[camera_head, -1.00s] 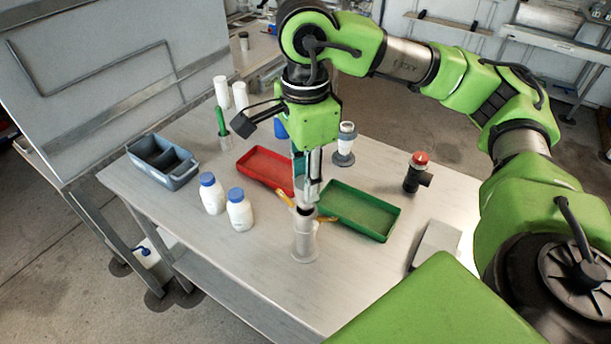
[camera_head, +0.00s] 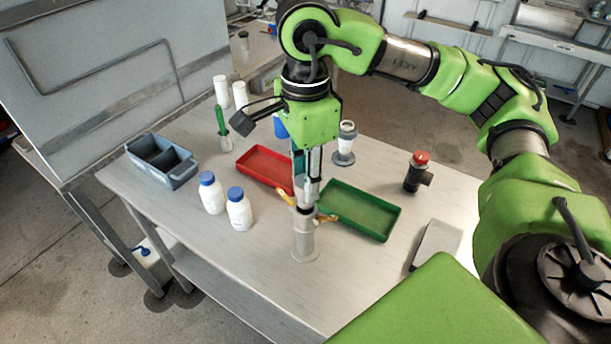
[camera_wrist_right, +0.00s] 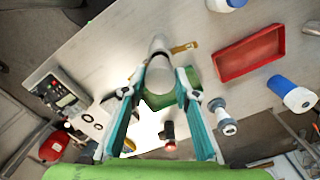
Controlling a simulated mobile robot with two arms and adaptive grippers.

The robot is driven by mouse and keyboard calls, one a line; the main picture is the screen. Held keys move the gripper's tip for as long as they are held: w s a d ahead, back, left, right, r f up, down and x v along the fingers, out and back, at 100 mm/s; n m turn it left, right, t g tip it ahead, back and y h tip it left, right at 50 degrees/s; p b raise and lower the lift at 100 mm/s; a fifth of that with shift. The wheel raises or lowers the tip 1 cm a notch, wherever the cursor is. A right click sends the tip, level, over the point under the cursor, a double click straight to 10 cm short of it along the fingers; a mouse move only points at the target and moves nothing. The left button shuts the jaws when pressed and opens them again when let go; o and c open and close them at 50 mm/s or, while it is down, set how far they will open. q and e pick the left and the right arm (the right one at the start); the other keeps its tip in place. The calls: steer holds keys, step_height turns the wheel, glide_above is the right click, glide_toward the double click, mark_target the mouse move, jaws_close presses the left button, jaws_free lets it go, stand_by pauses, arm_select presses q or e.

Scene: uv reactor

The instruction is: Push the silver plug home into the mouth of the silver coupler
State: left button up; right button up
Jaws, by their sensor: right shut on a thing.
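The silver coupler (camera_head: 305,243) stands upright on the bench, with a yellow lever out to each side near its top. My right gripper (camera_head: 307,196) is directly above it, pointing down. It is shut on the silver plug (camera_wrist_right: 159,76), which shows between the two fingers (camera_wrist_right: 158,88) in the right wrist view. The plug's lower end is at the coupler's mouth, in line with it as far as I can see. The fingers hide much of the plug in the head view, so its depth in the mouth cannot be told. My left gripper is not in view.
A green tray (camera_head: 395,226) lies right of the coupler and a red tray (camera_head: 244,162) behind left. Two blue-capped white bottles (camera_head: 240,216) stand left. A red-topped black fitting (camera_head: 416,178) stands right. The bench front by the coupler is clear.

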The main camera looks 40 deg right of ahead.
steer(key=shift+b, duration=0.45)
stand_by(1.0)
steer(key=shift+f+b, duration=2.2)
steer(key=shift+f, duration=0.05)
steer(key=o, duration=1.2)
steer(key=shift+r, duration=0.1)
steer(key=shift+r, duration=5.95)
